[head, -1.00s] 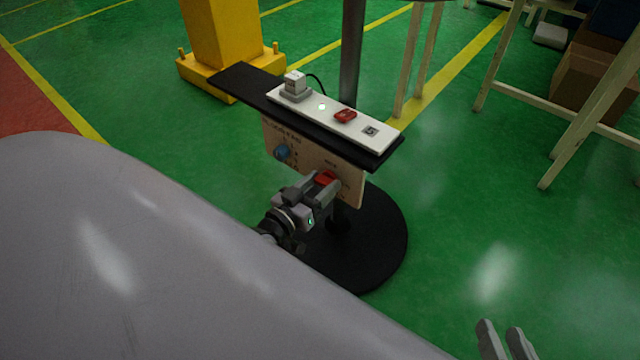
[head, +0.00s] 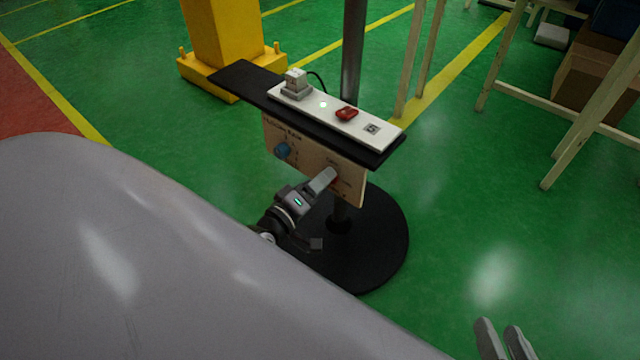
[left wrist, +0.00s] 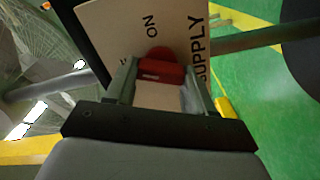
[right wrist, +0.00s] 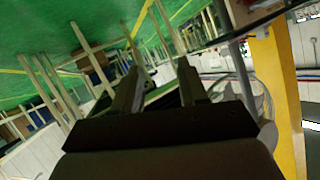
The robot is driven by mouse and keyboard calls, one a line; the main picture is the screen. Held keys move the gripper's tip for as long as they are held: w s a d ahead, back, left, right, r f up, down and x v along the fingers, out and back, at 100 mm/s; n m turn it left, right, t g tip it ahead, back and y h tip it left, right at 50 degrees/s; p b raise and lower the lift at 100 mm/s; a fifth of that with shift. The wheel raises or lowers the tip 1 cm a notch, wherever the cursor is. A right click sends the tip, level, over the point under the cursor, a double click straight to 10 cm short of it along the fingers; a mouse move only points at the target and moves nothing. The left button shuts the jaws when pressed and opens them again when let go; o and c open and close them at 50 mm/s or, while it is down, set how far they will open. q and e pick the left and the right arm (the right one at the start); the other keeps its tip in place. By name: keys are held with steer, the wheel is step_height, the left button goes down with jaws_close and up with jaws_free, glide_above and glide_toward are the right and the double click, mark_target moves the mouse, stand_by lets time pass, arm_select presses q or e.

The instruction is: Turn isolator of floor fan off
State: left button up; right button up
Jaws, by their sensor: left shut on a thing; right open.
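The isolator's red handle (left wrist: 160,72) sits on a pale panel (left wrist: 110,22) with the words ON and SUPPLY beside it. In the head view the panel (head: 298,158) hangs below a black shelf on a post and also carries a blue knob (head: 283,150). My left gripper (head: 328,179) is at the right part of the panel, its fingers shut on the red handle, which they mostly hide in the head view. The left wrist view shows the handle between both fingertips. My right gripper (head: 505,341) is open and empty, low at the right, away from the panel.
A white strip (head: 358,131) with a red switch (head: 346,114) and a plug (head: 295,84) lies on the black shelf (head: 238,78). A round black base (head: 385,240) stands below. A yellow column (head: 222,40) and pale table legs stand behind.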

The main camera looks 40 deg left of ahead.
arm_select(q)
steer(key=n, duration=0.2)
steer(key=n+b, duration=0.1)
steer(key=n, duration=0.1)
steer(key=shift+w+a+r+n, duration=0.1)
steer(key=shift+w+r+n, duration=0.05)
steer(key=shift+n, duration=0.25)
arm_select(e)
steer(key=shift+w+a+r+y, duration=0.15)
steer(key=shift+a+y, duration=0.25)
steer(key=shift+a, duration=0.25)
steer(key=shift+w, duration=0.1)
arm_select(q)
steer(key=o, duration=1)
steer(key=shift+o, duration=0.2)
arm_select(e)
steer(key=shift+d, duration=0.1)
